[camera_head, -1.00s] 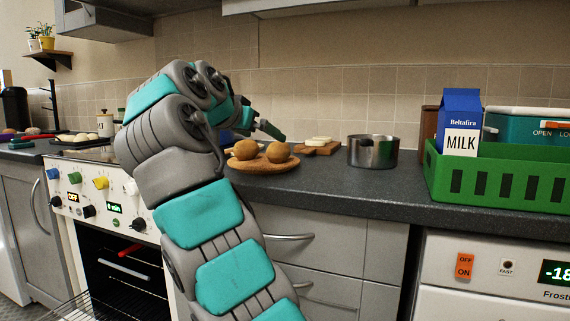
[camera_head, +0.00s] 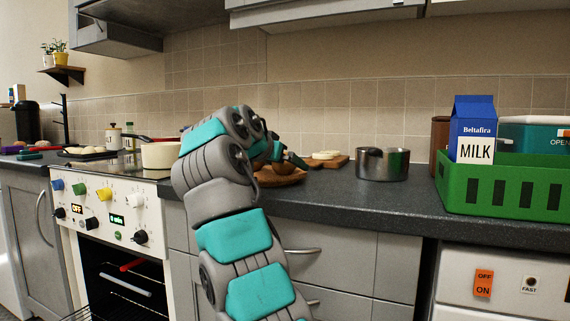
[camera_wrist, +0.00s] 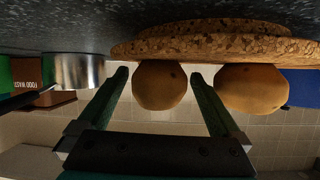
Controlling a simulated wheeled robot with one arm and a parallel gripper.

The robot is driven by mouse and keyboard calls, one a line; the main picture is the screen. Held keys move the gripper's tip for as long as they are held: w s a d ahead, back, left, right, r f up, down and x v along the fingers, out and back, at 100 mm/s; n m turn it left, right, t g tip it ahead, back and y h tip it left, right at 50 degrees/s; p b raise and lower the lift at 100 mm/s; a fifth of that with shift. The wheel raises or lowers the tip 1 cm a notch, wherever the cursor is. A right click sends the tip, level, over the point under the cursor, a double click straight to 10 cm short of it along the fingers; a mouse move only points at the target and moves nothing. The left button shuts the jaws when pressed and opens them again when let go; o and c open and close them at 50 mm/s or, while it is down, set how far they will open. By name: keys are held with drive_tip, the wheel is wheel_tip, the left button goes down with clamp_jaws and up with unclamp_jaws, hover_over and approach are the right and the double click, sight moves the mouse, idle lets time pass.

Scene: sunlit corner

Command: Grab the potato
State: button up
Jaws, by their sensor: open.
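Two round brown potatoes sit on a round cork board (camera_wrist: 215,45) on the dark worktop. In the wrist view, which is upside down, one potato (camera_wrist: 160,85) is between the two fingers of my gripper (camera_wrist: 160,76). The fingers are open, one on each side of it, with gaps visible. The other potato (camera_wrist: 252,90) is just outside the right finger. In the head view my gripper (camera_head: 291,160) is over the cork board (camera_head: 285,180), and my arm and gripper partly hide both potatoes (camera_head: 284,168).
A wooden chopping board (camera_head: 336,161) with a pale item lies behind. A steel pot (camera_head: 382,164) stands to the right, then a green crate (camera_head: 500,187) with a milk carton (camera_head: 474,130). A cream pan (camera_head: 160,154) is on the stove at left.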

drive_tip(key=shift+w, duration=0.15)
drive_tip(key=c, duration=1.5)
